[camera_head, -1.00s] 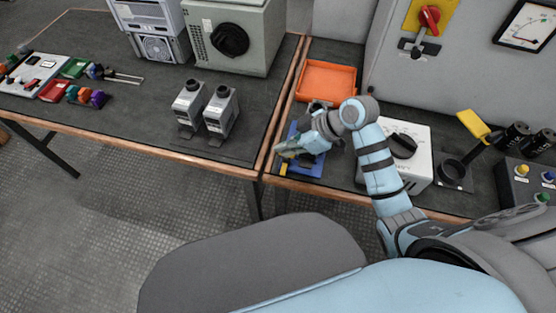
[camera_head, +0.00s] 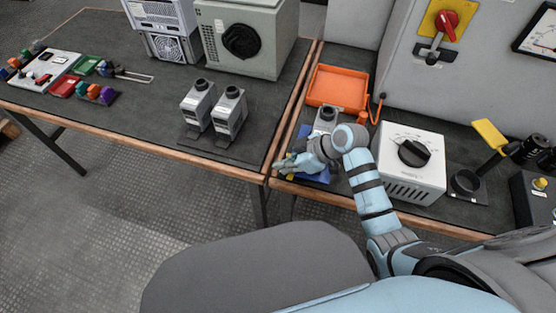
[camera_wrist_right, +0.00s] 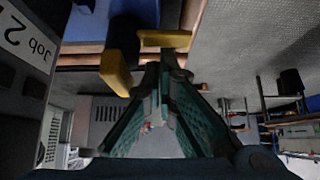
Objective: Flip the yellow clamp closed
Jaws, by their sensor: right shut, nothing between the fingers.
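A blue fixture (camera_head: 316,176) lies near the left front corner of the right bench, partly hidden under my right gripper (camera_head: 279,166). A small yellow part (camera_head: 290,177), which looks like the clamp, shows at its front edge below the fingers. In the right wrist view, two yellow pieces, one block-like (camera_wrist_right: 117,73) and one bar-like (camera_wrist_right: 165,38), are close to the fingertips of my right gripper (camera_wrist_right: 163,73), with the blue fixture (camera_wrist_right: 87,24) behind. I cannot tell if they touch. The right gripper is shut and empty. My left gripper is out of view.
A grey capacitor-like unit (camera_head: 326,119) stands just behind the gripper, with an orange tray (camera_head: 338,87) beyond. A white dial box (camera_head: 408,165) stands to the right. Farther right, a raised yellow paddle (camera_head: 489,135) stands by a black ring (camera_head: 466,183). Two grey units (camera_head: 229,115) stand left.

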